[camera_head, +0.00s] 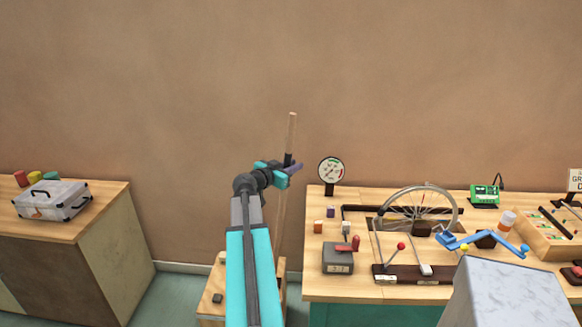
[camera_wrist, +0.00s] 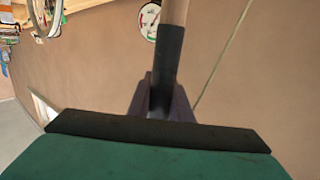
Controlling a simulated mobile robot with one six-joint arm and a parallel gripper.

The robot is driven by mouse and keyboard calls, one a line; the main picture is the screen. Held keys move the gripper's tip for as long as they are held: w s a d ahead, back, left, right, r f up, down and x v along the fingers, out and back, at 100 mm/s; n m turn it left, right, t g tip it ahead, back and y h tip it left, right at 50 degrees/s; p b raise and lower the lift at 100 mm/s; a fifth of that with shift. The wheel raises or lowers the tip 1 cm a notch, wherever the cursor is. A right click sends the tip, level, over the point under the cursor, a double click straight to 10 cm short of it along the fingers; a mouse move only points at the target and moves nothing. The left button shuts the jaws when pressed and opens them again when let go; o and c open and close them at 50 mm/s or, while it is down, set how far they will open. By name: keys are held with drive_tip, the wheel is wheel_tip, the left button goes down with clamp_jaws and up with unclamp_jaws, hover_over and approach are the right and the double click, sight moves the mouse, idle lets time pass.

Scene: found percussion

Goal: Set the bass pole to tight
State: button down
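The bass pole (camera_head: 292,130) is a pale wooden rod with a dark grip sleeve (camera_head: 288,159). It stands nearly upright, leaning slightly right, in front of the wall. My gripper (camera_head: 292,168) is at the sleeve. In the wrist view, the pole (camera_wrist: 173,12) and sleeve (camera_wrist: 168,55) run down between the two dark purple fingers (camera_wrist: 162,100), which sit close against both sides. A round dial gauge (camera_head: 331,170) with coloured zones stands right of the pole. Its needle is too small to read surely. My arm hides part of the pole's lower end.
A wooden box (camera_head: 212,306) stands on the floor below the pole. The workbench (camera_head: 400,291) at right holds a spoked wheel (camera_head: 455,212), a grey box with a red handle (camera_head: 338,260) and levers. A left cabinet (camera_head: 116,200) carries a case (camera_head: 53,201). A thin cord (camera_wrist: 222,52) runs beside the pole.

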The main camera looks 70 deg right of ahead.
drive_tip(key=c, duration=1.8)
unclamp_jaws()
drive_tip(key=shift+s+d, duration=0.1)
drive_tip(key=shift+s, duration=0.55)
drive_tip(key=shift+o, duration=0.9)
drive_tip(key=shift+s+d, duration=0.1)
drive_tip(key=shift+s, duration=0.05)
drive_tip(key=shift+w, duration=0.3)
drive_tip(key=b+v, duration=0.3)
drive_tip(key=v, duration=1.1)
drive_tip(key=shift+b, duration=0.35)
drive_tip(key=shift+w, duration=0.15)
